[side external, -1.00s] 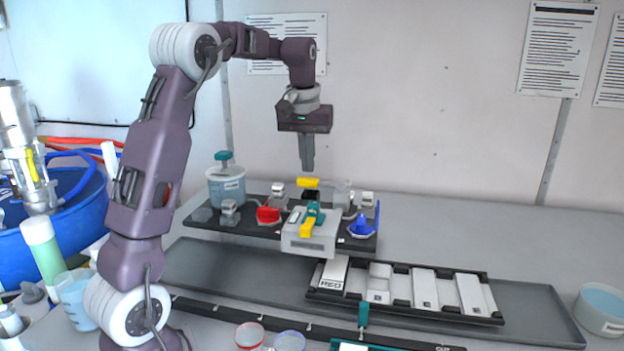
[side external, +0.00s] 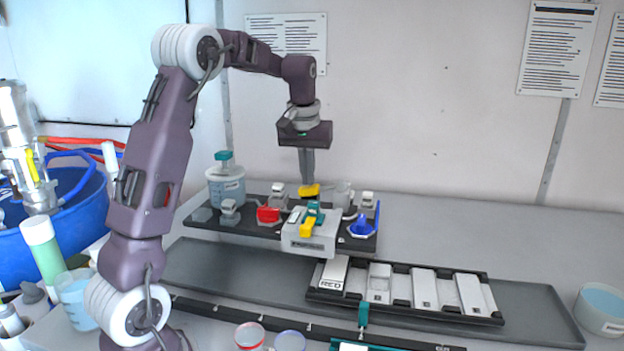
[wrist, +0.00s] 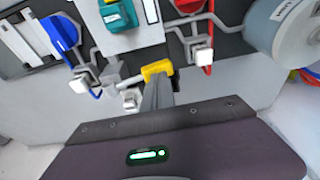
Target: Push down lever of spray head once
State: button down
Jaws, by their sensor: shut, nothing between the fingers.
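The yellow lever (side external: 310,191) sits at the back of the dark raised platform, behind the white box; I take it for the spray head lever. It also shows in the wrist view (wrist: 157,68), at the end of a pale pipe. My gripper (side external: 307,181) points straight down with its fingers shut and empty. The fingertips are at the top of the yellow lever and appear to touch it. In the wrist view my gripper (wrist: 157,84) covers part of the lever, so the exact contact is hidden.
The white box (side external: 310,243) with teal and yellow parts stands in front. A red valve (side external: 268,214), a blue valve (side external: 361,228) and a lidded tub (side external: 226,187) share the platform. A rack of white blocks (side external: 408,309) lies in front. The table at right is mostly clear.

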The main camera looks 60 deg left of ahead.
jog(key=shift+f, duration=0.35)
notch_tip(320, 180, up, 8)
dwell(0.5)
dwell(1.4)
jog(key=s+d+r+m+t, duration=0.1)
jog(key=s+d+m, duration=0.1)
jog(key=s+d, duration=0.45)
jog(key=s+d+r+m+t, duration=0.1)
jog(key=s+d+r+m, duration=0.15)
jog(key=d, duration=0.65)
jog(key=s+d+f+m+t, duration=0.1)
jog(key=s+d+f, duration=0.3)
jog(key=s, duration=0.4)
jog(key=s+d+f+m+t+h, duration=0.1)
jog(key=s+d+f+m, duration=0.2)
jog(key=s+d+f, duration=0.2)
jog(key=s+f, duration=0.1)
jog(key=s, duration=0.2)
jog(key=shift+d+h, duration=0.25)
jog(key=shift+h, duration=0.05)
